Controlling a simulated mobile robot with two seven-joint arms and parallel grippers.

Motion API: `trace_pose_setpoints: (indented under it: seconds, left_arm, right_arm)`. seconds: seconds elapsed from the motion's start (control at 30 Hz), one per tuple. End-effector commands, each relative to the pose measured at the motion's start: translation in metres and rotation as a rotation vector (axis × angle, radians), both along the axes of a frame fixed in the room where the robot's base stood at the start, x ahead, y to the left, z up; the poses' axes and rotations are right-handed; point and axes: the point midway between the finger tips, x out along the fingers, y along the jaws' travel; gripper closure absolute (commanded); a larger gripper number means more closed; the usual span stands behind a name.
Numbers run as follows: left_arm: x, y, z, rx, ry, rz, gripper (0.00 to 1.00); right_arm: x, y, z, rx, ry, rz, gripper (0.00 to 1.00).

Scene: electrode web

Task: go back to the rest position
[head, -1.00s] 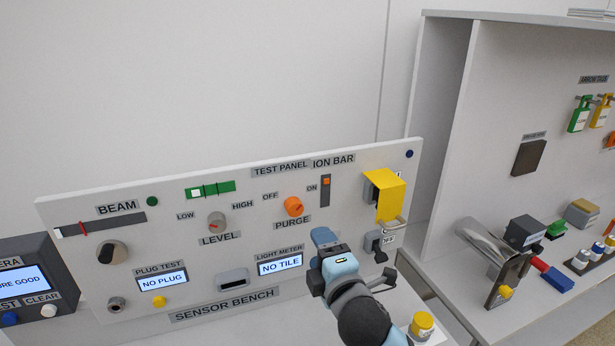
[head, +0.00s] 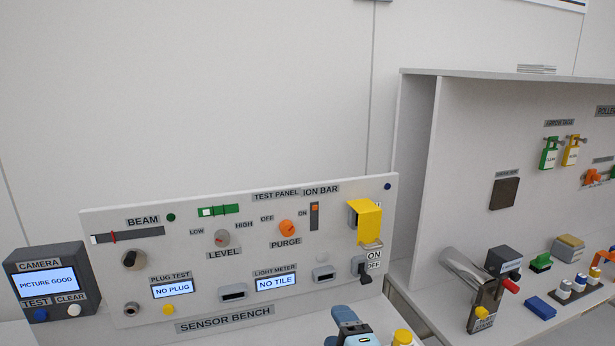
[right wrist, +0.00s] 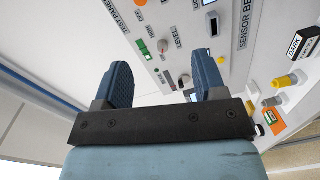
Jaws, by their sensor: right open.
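My right gripper (head: 350,322) shows at the bottom edge of the head view, in front of the lower right part of the sensor bench panel (head: 206,256). In the right wrist view its two blue fingers (right wrist: 163,82) stand wide apart with nothing between them. The sensor bench panel (right wrist: 200,20) lies beyond the fingers, tilted in that view. The gripper looks apart from the panel. My left gripper is not in view.
A camera box (head: 47,283) reading PICTURE GOOD stands at the left. A yellow cover (head: 368,222) and an ON/OFF lever (head: 363,268) stick out at the panel's right. A shelf unit (head: 418,150) with a slanted metal chute (head: 475,275) stands further right.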

Motion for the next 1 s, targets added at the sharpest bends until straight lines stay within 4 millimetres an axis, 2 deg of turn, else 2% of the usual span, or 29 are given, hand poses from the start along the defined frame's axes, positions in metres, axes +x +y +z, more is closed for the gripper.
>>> trace_pose_setpoints:
  seconds: [0.03, 0.17, 0.27, 0.37, 0.4, 0.5, 0.6, 0.7, 0.8, 1.0]
  left_arm:
    - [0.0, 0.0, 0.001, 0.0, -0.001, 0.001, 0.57]
    - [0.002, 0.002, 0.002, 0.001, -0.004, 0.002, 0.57]
    - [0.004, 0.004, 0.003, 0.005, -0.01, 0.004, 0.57]
    - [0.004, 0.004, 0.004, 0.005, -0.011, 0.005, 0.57]
    - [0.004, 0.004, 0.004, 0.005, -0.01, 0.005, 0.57]
    - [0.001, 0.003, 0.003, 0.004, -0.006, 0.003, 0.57]
    - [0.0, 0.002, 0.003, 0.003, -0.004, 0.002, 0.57]
    - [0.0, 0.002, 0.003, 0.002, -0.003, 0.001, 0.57]
    - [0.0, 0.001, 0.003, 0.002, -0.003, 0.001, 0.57]
    - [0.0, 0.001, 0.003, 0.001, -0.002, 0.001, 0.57]
  right_arm:
    - [-0.006, -0.006, -0.018, 0.051, 0.048, -0.007, 0.36]
    - [-0.025, -0.021, -0.064, 0.21, 0.182, -0.029, 0.36]
    - [-0.048, -0.037, -0.107, 0.36, 0.303, -0.065, 0.36]
    - [-0.082, -0.058, -0.156, 0.543, 0.443, -0.128, 0.36]
    - [-0.098, -0.067, -0.176, 0.622, 0.499, -0.161, 0.36]
    - [-0.141, -0.091, -0.22, 0.811, 0.622, -0.255, 0.36]
    - [-0.18, -0.111, -0.252, 0.966, 0.71, -0.345, 0.36]
    - [-0.21, -0.127, -0.273, 1.075, 0.764, -0.417, 0.36]
    - [-0.227, -0.135, -0.283, 1.136, 0.792, -0.46, 0.36]
    - [-0.233, -0.139, -0.287, 1.164, 0.8, -0.477, 0.36]
